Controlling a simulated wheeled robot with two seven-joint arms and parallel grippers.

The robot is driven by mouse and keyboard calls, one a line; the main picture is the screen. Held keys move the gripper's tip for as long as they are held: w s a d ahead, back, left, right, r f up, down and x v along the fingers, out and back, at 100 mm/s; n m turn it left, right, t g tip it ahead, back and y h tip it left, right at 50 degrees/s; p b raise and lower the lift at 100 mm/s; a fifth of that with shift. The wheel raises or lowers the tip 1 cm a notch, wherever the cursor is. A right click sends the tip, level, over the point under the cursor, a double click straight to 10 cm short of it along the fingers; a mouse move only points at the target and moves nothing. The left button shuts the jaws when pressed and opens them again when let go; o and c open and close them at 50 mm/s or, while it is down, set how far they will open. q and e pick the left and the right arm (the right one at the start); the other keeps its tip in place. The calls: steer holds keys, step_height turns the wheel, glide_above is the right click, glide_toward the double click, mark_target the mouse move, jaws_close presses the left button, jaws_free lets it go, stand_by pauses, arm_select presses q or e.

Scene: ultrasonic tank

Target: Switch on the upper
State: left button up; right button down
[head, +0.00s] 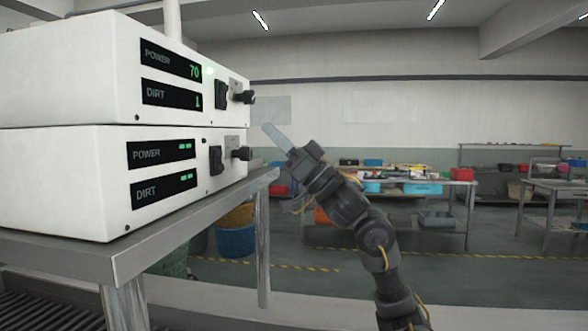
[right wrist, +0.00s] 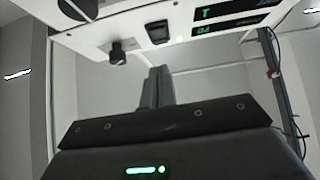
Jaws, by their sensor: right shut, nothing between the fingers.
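Two white control units are stacked on a metal table at the left of the head view. The upper unit (head: 70,70) shows POWER 70 and DIRT 1 in green, and a small green lamp (head: 210,71) glows beside the displays. Its black rocker switch (head: 221,95) and black knob (head: 243,97) are at the right of its front. The switch also shows in the right wrist view (right wrist: 158,32). The lower unit (head: 60,180) shows only green dashes. My right gripper (head: 272,134) is shut and empty, right of the units and apart from them. My left gripper is out of view.
The metal table (head: 190,215) has its edge and leg just below and left of my right arm. The lower unit's switch (head: 216,160) and knob (head: 241,154) are close below the upper ones. Workbenches with bins (head: 420,188) stand far behind.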

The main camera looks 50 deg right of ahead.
arm_select(q)
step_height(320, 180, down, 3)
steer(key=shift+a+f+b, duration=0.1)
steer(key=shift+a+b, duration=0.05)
steer(key=shift+b, duration=0.9)
arm_select(e)
steer(key=f, duration=0.1)
steer(key=s+f, duration=0.1)
steer(key=s+d+f, duration=0.1)
steer(key=f, duration=0.1)
steer(key=shift+f, duration=0.1)
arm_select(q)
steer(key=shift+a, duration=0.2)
arm_select(e)
steer(key=shift+a, duration=0.1)
